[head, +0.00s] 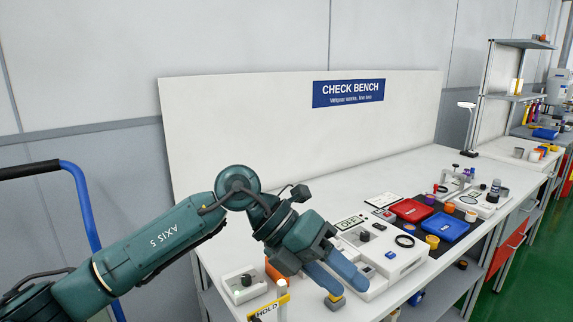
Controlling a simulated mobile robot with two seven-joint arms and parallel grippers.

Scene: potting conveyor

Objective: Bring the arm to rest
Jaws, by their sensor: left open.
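My left arm reaches in from the left over the white bench (412,180). Its gripper (350,284) points down and to the right, with two blue fingers apart above the front of the white test device (395,262). A small grey and yellow piece (335,301) shows just below the nearer fingertip; I cannot tell whether it touches the finger. I see nothing clearly held between the fingers. The gripper hides part of the device and the bench behind it. My right gripper is not in view.
A red tray (411,210) and a blue tray (445,228) lie right of the device. A white box (243,285) and a yellow HOLD sign (268,309) stand near the left end. A backboard (240,120) rises behind. The bench's back strip is mostly clear.

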